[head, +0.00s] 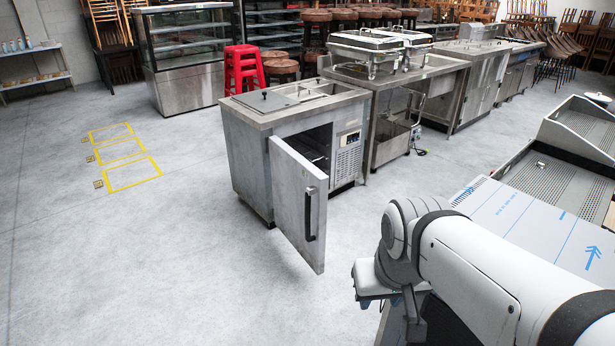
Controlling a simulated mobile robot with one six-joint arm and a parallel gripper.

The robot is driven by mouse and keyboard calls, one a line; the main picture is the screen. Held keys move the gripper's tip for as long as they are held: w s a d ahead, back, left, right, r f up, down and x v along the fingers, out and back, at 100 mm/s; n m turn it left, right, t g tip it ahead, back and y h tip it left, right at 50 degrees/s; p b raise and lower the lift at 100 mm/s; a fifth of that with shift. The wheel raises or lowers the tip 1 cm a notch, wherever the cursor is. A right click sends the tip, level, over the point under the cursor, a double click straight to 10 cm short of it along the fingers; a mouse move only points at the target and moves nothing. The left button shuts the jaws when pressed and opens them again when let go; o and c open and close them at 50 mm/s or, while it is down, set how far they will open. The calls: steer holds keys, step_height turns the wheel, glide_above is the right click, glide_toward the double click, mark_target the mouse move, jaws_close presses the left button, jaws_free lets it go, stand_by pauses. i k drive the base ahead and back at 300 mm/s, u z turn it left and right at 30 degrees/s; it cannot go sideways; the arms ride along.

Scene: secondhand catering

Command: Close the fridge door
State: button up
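The fridge (258,157) is a low stainless-steel counter unit in the middle of the head view. Its grey door (296,205) stands wide open, swung out toward me, with a dark vertical handle (310,214) on its outer face. The dark inside of the fridge (318,143) shows above and behind the door. My arm reaches in from the lower right, and its wrist is to the right of the door, apart from it in the picture. My gripper's fingers cannot be made out at the end of the arm.
A steel counter (393,83) with chafing dishes (367,48) stands right of the fridge. Red stools (243,68) and a glass display case (185,55) are behind. Steel equipment (535,215) is at the right. The floor left of the door is clear, with yellow markings (133,173).

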mark_target(300, 188)
steer(key=i, duration=1.4)
steer(key=u, duration=0.65)
steer(key=i, duration=0.5)
steer(key=u, duration=0.35)
